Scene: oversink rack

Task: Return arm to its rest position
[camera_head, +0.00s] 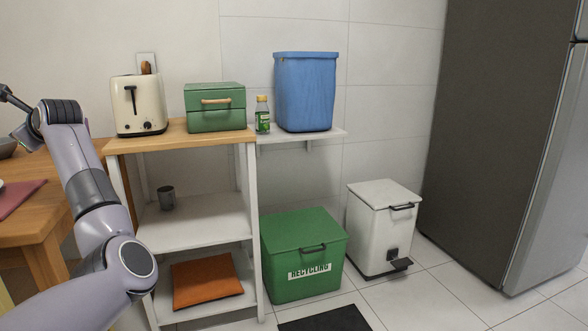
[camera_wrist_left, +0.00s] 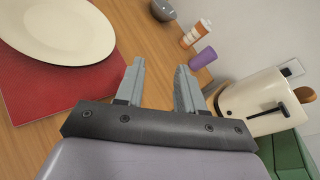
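My left arm comes in from the left in the head view, bent upward, with its hand partly cut off at the left edge. In the left wrist view my left gripper (camera_wrist_left: 160,70) is open, its two fingers apart with nothing between them. It is over a wooden table (camera_wrist_left: 150,38), which also shows in the head view (camera_head: 50,216). My right gripper and right arm are not in view.
A cream plate (camera_wrist_left: 62,28) on a red placemat (camera_wrist_left: 30,95), a purple cup (camera_wrist_left: 203,58) and a cream toaster (camera_head: 138,106) surround the left gripper in the wrist view. A shelf unit (camera_head: 205,222) holds the toaster and a green box (camera_head: 215,120). A green recycling bin (camera_head: 300,255) stands on the floor.

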